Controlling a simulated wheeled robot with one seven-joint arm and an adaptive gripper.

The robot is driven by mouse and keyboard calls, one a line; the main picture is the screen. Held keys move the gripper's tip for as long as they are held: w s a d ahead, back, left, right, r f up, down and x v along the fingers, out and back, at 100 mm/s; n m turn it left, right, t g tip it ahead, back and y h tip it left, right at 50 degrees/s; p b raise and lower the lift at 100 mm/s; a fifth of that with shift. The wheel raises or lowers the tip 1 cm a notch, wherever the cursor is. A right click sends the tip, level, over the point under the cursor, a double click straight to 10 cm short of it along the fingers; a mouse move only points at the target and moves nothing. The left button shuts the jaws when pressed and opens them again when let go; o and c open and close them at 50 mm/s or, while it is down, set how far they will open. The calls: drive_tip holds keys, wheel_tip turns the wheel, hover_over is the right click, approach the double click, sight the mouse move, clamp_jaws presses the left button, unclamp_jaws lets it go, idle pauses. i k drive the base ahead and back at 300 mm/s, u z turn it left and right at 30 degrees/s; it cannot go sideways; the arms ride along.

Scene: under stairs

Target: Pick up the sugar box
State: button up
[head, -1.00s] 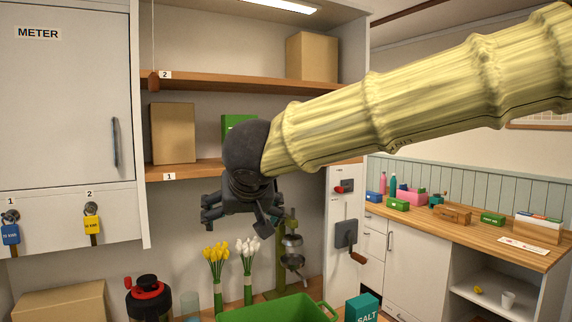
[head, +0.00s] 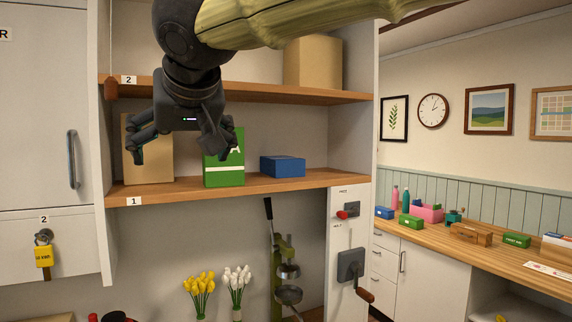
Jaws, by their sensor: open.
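My gripper (head: 180,153) is open and points down in front of shelf 1, with nothing seen between its fingers. No box in view has a readable sugar label. On shelf 1 stand a tan box (head: 158,168), a green box (head: 224,174) with a white band and part of a letter, and a low blue box (head: 282,167). My left finger overlaps the tan box in the picture and my right finger covers the top of the green box. Whether they touch is not clear. I cannot tell which box is the sugar box.
Shelf 2 (head: 250,90) runs above, close behind my gripper, with a large cardboard box (head: 313,63). Shelf 1 (head: 300,181) has free room right of the blue box. Tulips (head: 199,290) and a green press (head: 283,255) stand below. A wooden counter (head: 450,243) is at right.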

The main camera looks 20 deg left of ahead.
sight(277, 167)
drive_tip(key=i, duration=1.45)
drive_tip(key=z, duration=0.05)
